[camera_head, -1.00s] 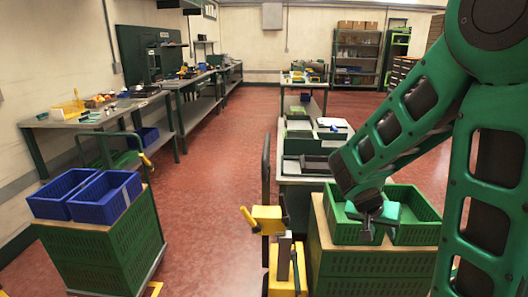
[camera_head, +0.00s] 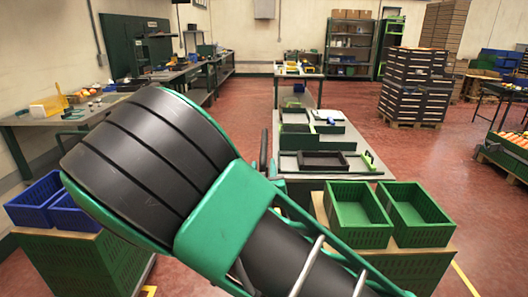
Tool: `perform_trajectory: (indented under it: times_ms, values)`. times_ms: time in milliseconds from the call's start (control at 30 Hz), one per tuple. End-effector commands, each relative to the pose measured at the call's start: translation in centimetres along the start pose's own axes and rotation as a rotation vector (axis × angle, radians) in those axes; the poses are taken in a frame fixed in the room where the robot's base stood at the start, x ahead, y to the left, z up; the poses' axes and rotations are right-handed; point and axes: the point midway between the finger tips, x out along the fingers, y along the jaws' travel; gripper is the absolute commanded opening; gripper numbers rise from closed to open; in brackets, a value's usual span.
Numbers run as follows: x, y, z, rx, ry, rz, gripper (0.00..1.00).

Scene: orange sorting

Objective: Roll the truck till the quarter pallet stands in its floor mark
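A stack of green crates (camera_head: 80,262) stands at the lower left, with two blue crates (camera_head: 38,200) on top. A second green stack (camera_head: 418,268) stands at the lower right, with a wooden board (camera_head: 446,252) and two open, empty green crates (camera_head: 357,214) on top. I cannot tell which stack is on the quarter pallet; their bases are hidden or out of frame. A dark upright bar (camera_head: 264,152) shows behind my arm and may belong to the truck. My arm crosses the lower middle, and my gripper is not in view.
A yellow floor line (camera_head: 466,279) runs beside the right stack, and a yellow mark (camera_head: 150,290) shows at the bottom left. A bench with trays (camera_head: 330,115) stands mid-view. Stacked dark crates (camera_head: 415,88) stand at the back right. Red floor (camera_head: 420,150) is clear between.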

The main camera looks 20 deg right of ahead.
Motion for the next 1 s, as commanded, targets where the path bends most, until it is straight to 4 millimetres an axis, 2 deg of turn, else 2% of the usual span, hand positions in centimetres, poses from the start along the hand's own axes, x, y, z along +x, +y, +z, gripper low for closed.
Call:
perform_trajectory:
  times_ms: [167,500,700,1000]
  values:
    - [1.1,0.0,0.1,0.001,-0.001,0.001,0.36]
    - [7.1,0.8,0.2,0.001,-0.004,0.012,0.36]
    - [9.7,0.9,0.2,0.000,-0.004,0.012,0.36]
    - [11.0,0.8,0.3,0.000,-0.005,0.010,0.36]
